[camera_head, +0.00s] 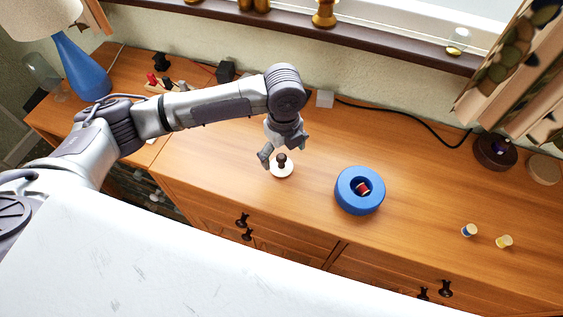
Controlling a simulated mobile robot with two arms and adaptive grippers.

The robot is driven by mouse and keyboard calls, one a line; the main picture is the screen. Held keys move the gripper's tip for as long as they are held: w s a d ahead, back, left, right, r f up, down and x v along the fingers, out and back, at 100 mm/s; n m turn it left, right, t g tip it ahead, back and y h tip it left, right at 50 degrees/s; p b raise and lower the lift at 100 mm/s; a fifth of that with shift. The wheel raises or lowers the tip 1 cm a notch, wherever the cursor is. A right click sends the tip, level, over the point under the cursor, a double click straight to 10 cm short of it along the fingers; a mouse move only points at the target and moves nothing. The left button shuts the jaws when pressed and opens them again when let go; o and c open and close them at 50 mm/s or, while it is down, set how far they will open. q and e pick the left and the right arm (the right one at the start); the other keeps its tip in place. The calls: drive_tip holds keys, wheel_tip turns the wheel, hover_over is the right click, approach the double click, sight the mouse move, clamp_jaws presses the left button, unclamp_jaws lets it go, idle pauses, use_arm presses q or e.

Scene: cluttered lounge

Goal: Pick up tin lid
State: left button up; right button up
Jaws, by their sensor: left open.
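The tin lid (282,171) is a small white disc with a dark brown knob. It lies on the wooden sideboard near its front edge. My left gripper (281,157) is open, pointing down right at the lid's knob. One finger shows to the left of the knob and the other above and to the right. I cannot tell whether the fingers touch the lid. My right gripper is not in view.
A blue round tin (346,200) with a red spool inside stands right of the lid. Two small spools (469,230) stand further right. A blue lamp (84,70) stands at the left. A black cable (400,117) runs along the back. The sideboard's middle right is clear.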

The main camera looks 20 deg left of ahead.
sight(281, 156)
use_arm(q)
drive_tip(key=shift+s+a+f, duration=0.1)
drive_tip(key=shift+a+f, duration=0.05)
drive_tip(key=shift+f, duration=0.8)
drive_tip(key=shift+a+f, duration=0.1)
drive_tip(key=shift+f, duration=0.85)
